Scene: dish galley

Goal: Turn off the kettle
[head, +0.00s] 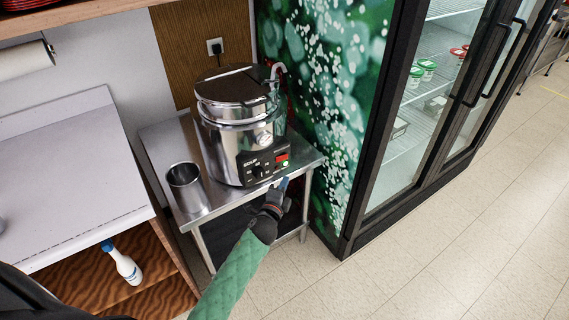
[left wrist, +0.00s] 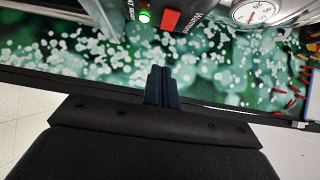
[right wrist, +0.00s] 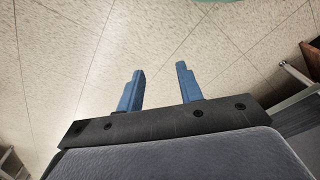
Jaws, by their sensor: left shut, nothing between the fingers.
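The kettle (head: 222,142) is a shiny steel soup kettle with a lid, standing on a small steel table. My right gripper (right wrist: 160,69) is open and empty above the floor.
A steel canister (head: 187,188) stands left of the kettle on the steel table (head: 160,147). A white counter (head: 70,175) is at left, with a spray bottle (head: 124,264) below. A glass-door fridge (head: 425,100) stands right. The floor in front is clear.

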